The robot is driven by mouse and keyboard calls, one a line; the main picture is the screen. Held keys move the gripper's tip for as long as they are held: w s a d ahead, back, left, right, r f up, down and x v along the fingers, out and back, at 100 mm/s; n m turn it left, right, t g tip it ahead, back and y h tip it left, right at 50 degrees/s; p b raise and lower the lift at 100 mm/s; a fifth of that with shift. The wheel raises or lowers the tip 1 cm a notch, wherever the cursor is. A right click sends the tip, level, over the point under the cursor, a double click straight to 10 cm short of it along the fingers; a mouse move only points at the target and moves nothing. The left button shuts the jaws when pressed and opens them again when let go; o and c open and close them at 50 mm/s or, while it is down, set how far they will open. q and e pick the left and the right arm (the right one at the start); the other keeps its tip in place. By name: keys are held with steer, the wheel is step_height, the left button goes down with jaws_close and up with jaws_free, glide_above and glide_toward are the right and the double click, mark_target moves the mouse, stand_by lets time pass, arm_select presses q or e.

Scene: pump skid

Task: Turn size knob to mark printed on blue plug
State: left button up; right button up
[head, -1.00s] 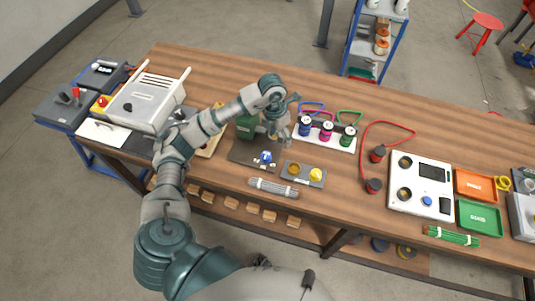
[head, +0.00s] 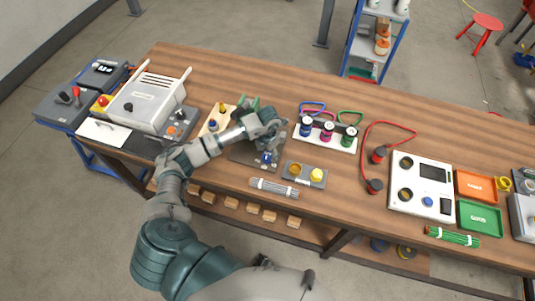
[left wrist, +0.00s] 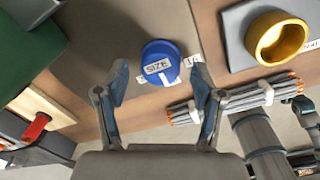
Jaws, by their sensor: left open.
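The blue size knob (left wrist: 160,58), marked SIZE, sits on a dark plate in the left wrist view. A small white printed label (left wrist: 194,60) lies just right of it. In the head view the knob (head: 267,158) shows below my left gripper (head: 271,146). In the left wrist view my left gripper (left wrist: 159,76) is open and empty, its fingertips apart on either side of the knob's near part. The blue plug (head: 306,127) stands upright at the left of the white rack (head: 325,141); its printed mark is too small to read. My right gripper is not in view.
Right of the knob is a grey block with a yellow ring (left wrist: 276,38), close to the fingers. A bundle of grey rods (head: 273,188) lies near the table's front edge. Pink (head: 326,132) and green (head: 348,138) plugs stand beside the blue one.

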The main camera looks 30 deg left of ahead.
arm_select(q)
steer(key=shift+f, duration=0.75)
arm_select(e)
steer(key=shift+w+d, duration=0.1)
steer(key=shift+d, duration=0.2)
